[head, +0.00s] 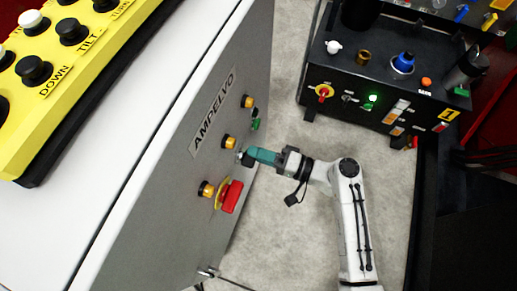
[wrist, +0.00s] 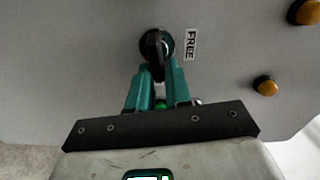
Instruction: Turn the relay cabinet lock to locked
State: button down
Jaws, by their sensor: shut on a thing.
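The grey cabinet (head: 180,180) marked AMPELVO stands at the left in the head view. Its lock (wrist: 156,40) is a dark round fitting with a narrow black grip at the top middle of the wrist view. A label reading FREE (wrist: 191,45) is beside it. My gripper (head: 249,156), with teal fingers, reaches the cabinet face from the right. In the wrist view my gripper (wrist: 156,70) is shut on the lock's grip. The fingers hide the grip's lower part. I cannot tell the lock's exact turned position.
Amber buttons (head: 229,142) and a red switch on a yellow plate (head: 231,196) sit close around my gripper. A yellow control box (head: 60,60) lies on the cabinet top. A black unit (head: 385,80) stands at upper right. Grey floor (head: 285,225) is open between them.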

jog(key=shift+f+m+p, duration=0.15)
jog(key=shift+m+p, duration=0.25)
jog(key=shift+m, duration=0.4)
jog(key=c, duration=1.1)
grip_release()
jog(key=shift+c, duration=0.2)
jog(key=shift+d, duration=0.15)
jog(key=v, duration=1)
jog(key=shift+d, duration=0.3)
jog(key=shift+s, duration=0.1)
